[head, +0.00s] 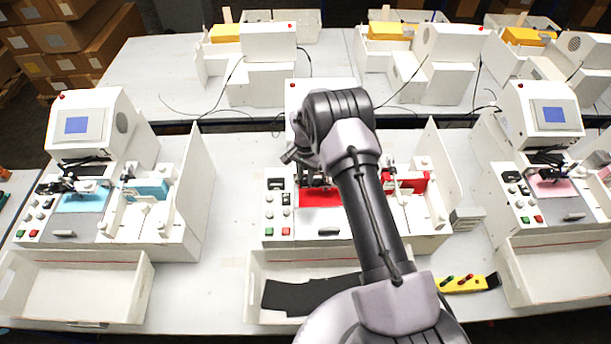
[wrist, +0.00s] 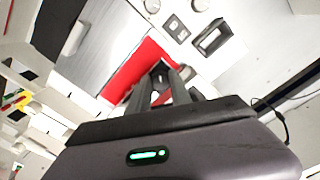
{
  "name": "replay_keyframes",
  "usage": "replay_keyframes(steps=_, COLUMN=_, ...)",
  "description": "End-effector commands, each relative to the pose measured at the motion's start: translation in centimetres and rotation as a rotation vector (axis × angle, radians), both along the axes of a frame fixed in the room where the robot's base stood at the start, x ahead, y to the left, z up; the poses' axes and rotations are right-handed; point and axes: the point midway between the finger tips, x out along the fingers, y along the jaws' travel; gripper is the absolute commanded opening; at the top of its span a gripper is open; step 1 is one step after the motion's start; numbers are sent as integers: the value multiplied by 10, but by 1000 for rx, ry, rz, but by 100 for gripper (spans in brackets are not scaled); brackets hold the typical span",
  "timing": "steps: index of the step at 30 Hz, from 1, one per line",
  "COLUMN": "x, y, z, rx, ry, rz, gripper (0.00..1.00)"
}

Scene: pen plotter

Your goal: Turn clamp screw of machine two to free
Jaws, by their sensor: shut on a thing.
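The middle machine (head: 280,215), with a red sheet (head: 320,197), lies under my arm; I take it as machine two. My gripper (wrist: 163,72) is down at its pen carriage, above the red sheet (wrist: 135,70). The fingers are close together on a small dark part at their tips, which appears to be the clamp screw. The fingers hide most of it, so its turn position cannot be read. In the head view my arm covers the gripper and much of the carriage.
A left machine (head: 100,115) with a blue sheet and a right machine (head: 545,110) with a pink sheet stand alongside. A tray (head: 258,300) with a dark piece (head: 310,295) is in front. A yellow tool holder (head: 465,284) lies right of it. White side panels (head: 440,170) rise nearby.

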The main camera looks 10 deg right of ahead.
Motion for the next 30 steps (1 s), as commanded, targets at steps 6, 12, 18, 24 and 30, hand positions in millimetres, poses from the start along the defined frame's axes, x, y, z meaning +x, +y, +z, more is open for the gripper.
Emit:
replay_keyframes(steps=6, x=0, y=0, z=-5, rx=0, ry=0, rz=123, gripper=0)
replay_keyframes(steps=12, x=0, y=-1, z=-6, rx=1, ry=-1, rz=304, gripper=0)
replay_keyframes(steps=18, x=0, y=-1, z=-4, rx=0, ry=-1, rz=496, gripper=0)
replay_keyframes(steps=24, x=0, y=-1, z=-3, rx=0, ry=-1, rz=686, gripper=0)
replay_keyframes(steps=30, x=0, y=-2, z=-2, rx=0, ry=-1, rz=875, gripper=0)
